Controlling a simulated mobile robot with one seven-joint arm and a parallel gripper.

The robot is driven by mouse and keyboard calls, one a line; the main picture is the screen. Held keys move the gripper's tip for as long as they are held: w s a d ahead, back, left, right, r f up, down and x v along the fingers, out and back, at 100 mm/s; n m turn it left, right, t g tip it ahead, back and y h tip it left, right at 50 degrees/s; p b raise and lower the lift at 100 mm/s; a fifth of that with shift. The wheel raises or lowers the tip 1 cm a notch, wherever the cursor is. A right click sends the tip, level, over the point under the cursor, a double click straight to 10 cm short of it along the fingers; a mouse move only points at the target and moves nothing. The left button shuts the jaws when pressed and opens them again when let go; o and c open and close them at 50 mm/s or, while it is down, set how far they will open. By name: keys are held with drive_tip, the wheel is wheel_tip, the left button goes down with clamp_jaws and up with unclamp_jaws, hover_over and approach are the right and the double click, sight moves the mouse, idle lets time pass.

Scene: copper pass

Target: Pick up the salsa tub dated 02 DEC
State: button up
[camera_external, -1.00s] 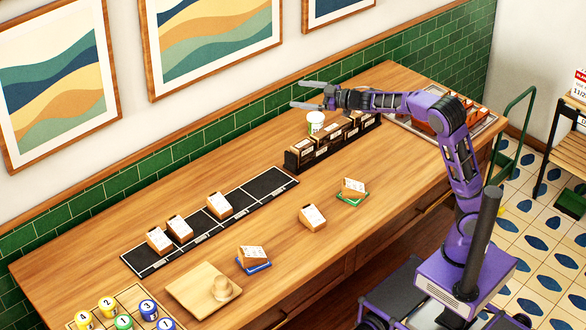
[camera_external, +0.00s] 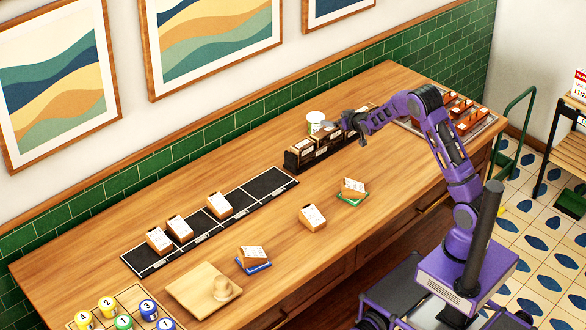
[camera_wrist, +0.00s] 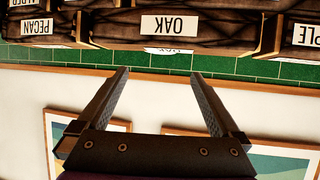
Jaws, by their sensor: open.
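A white tub (camera_external: 316,122) with a green mark stands behind the dark bins, near the tiled wall. It is the only tub I can make out; its contents and date are too small to read. My gripper (camera_external: 322,132) is low over the bins, close to the tub's right and front, and partly overlaps it in the picture. In the wrist view my gripper (camera_wrist: 160,72) is open with nothing between its fingers. A small white strip with print shows just past the OAK bin there; I cannot tell whether it belongs to the tub.
A row of dark wood bins (camera_external: 301,159) stands in front of the tub. The wrist view shows the OAK bin (camera_wrist: 170,43) and PECAN bin (camera_wrist: 40,42) upside down. Tagged blocks sit on a black mat (camera_external: 270,183) and on the counter. A tray of orange items is at right.

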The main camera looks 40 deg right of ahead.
sight(317, 117)
drive_tip(key=x, duration=1.2)
drive_tip(key=shift+w+d+f+p, duration=0.15)
drive_tip(key=shift+w+p, duration=0.2)
drive_tip(key=c, duration=1.3)
